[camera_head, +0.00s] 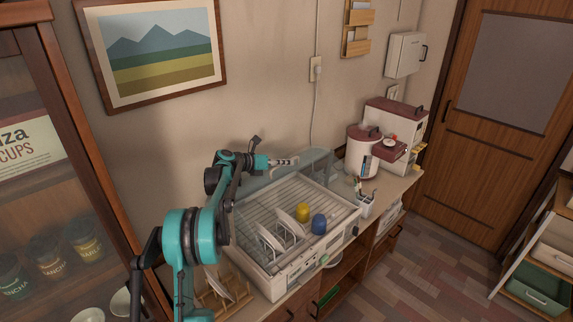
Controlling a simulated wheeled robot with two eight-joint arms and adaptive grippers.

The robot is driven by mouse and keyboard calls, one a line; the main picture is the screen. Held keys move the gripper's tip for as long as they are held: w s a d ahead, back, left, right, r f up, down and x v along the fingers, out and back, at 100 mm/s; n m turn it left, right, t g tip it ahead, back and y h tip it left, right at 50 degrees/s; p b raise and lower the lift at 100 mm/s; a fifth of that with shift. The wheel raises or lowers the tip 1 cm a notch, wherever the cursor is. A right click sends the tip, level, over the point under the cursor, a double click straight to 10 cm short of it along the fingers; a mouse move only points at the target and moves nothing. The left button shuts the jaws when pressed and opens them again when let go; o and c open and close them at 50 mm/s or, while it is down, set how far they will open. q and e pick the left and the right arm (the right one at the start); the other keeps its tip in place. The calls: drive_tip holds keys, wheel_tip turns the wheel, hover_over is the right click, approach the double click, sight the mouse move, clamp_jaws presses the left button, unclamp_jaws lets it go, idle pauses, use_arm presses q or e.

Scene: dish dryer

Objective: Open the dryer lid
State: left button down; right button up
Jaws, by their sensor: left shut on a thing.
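The dish dryer (343,222) stands on the counter, a white box with a rack inside. Its clear lid (318,166) is raised at the back and leans up near the wall, so the rack shows from above. My left arm reaches over the dryer's left side. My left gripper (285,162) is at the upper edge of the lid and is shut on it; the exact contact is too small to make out. White plates (271,239), a yellow cup (302,211) and a blue cup (319,224) stand in the rack. My right gripper is not in view.
A white canister (362,155) and a red-and-white appliance (397,124) stand right of the dryer. A small utensil holder (365,206) is by its right corner. A wooden plate rack (215,297) is at its left. A framed picture (155,50) hangs behind my arm.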

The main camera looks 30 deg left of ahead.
use_arm(q)
drive_tip(key=shift+f, duration=0.1)
drive_tip(key=c, duration=1.6)
unclamp_jaws()
drive_tip(key=v, duration=1.2)
